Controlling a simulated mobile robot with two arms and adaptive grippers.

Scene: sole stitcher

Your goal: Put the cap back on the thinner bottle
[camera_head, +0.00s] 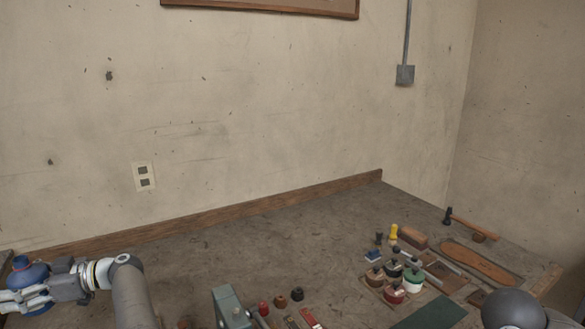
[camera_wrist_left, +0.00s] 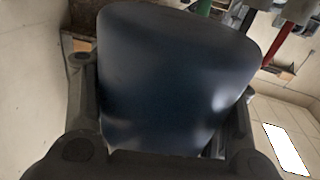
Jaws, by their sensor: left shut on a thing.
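No loose cap can be made out with certainty. My right gripper is out of view.
A grey-green metal block (camera_head: 229,307) stands at the front edge of the workbench (camera_head: 290,245). Small red and dark items (camera_head: 297,294) are beside it. A hammer (camera_head: 470,226) and a brown sole-shaped piece (camera_head: 480,263) lie at the right. The bench's middle and back are clear.

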